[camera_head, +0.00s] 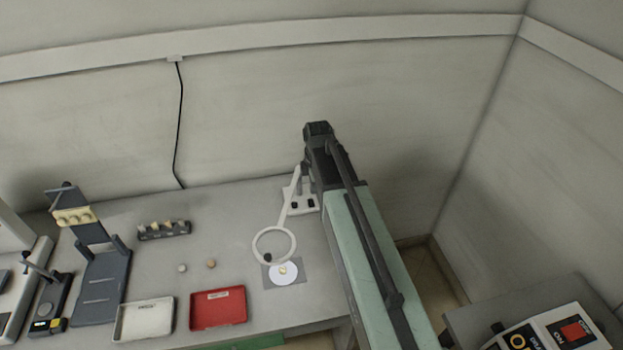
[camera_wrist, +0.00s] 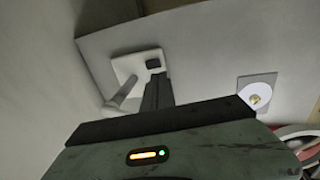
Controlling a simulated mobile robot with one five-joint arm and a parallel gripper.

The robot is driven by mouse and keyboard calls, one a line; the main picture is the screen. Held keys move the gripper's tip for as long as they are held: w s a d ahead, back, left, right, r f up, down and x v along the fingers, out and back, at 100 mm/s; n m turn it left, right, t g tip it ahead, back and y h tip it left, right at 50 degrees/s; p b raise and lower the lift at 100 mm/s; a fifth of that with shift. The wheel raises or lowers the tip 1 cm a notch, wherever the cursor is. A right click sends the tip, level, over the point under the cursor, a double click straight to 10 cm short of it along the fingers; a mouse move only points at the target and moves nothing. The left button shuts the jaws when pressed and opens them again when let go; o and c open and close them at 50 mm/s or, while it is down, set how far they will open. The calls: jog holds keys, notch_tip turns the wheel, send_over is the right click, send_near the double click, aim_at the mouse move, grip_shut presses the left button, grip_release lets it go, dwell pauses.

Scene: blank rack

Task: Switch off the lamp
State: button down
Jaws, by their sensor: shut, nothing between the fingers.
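The lamp is white, with a flat base (camera_head: 301,200), a slanting arm and a ring-shaped head (camera_head: 259,238) over the bench. The base carries two dark buttons, one on the left (camera_head: 297,205) and one on the right (camera_head: 311,202). In the wrist view the base (camera_wrist: 127,68) shows one dark button (camera_wrist: 154,62) clearly; the other cannot be made out. My gripper (camera_wrist: 157,77) is shut and empty, its tips close to that button; contact cannot be told. In the head view my arm's end hangs over the back of the base. I cannot tell whether the lamp is lit.
A grey mat (camera_head: 299,265) with a white disc and a small pale piece lies by the lamp head. A red tray (camera_head: 218,307), a white tray (camera_head: 145,319) and a dark rack (camera_head: 165,231) stand to the left. The wall is close behind.

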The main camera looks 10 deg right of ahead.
notch_tip(320, 180, up, 5)
jog(key=p, duration=0.3)
send_over(311, 200)
jog(key=s, duration=0.3)
jog(key=shift+d+r, duration=0.1)
jog(key=shift+r, duration=0.1)
jog(key=shift+f, duration=0.1)
jog(key=f+b, duration=0.4)
jog(key=w+f+b, duration=0.1)
jog(key=f+b, duration=0.4)
jog(key=w+f+b, duration=0.1)
jog(key=f+b, duration=0.4)
jog(key=shift+w, duration=0.15)
jog(key=shift+r, duration=0.1)
